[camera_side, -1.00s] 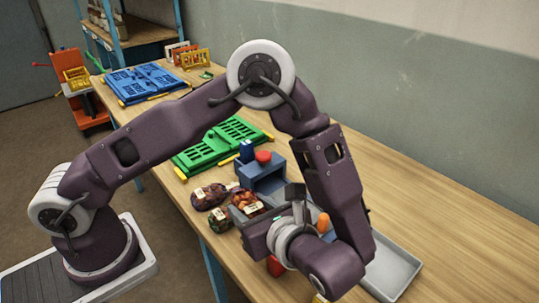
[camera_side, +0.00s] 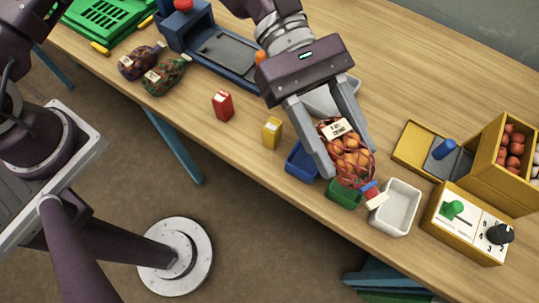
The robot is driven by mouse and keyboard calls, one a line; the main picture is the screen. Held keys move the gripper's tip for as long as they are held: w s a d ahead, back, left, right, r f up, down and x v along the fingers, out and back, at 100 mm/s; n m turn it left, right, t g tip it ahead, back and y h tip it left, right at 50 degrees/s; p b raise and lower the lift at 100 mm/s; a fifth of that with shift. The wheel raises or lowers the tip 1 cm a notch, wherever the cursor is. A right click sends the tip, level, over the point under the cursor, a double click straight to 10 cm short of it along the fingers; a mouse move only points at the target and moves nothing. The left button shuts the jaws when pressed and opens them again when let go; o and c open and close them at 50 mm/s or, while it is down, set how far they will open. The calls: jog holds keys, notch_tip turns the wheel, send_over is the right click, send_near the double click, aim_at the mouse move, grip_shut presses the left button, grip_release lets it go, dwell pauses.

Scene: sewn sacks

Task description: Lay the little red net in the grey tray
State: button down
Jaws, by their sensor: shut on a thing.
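The little red net (camera_side: 352,165) is full of orange-brown round things and has a pale label on its upper part. My gripper (camera_side: 350,158) is shut on it, with one finger on each side. The net hangs at the front part of the table, over or just above the green bin; I cannot tell whether it touches it. The grey tray (camera_side: 322,102) lies behind my gripper and is mostly hidden by it.
A blue bin (camera_side: 301,160), a green bin (camera_side: 344,194) and a whitish bin (camera_side: 405,188) line the front edge. Red (camera_side: 223,106) and yellow (camera_side: 272,132) cartons stand left. Two other nets (camera_side: 165,75) lie further left. A yellow switch box (camera_side: 465,225) is right.

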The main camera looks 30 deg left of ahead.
jog(key=w+a+n+t+h, duration=0.1)
jog(key=w+n+t, duration=0.5)
jog(key=w, duration=0.2)
jog(key=n+t+y, duration=0.4)
jog(key=n+t, duration=0.4)
jog(key=t, duration=0.2)
send_over(322, 94)
notch_tip(322, 94, down, 8)
jog(key=shift+f, duration=3.15)
jog(key=shift+f, duration=0.25)
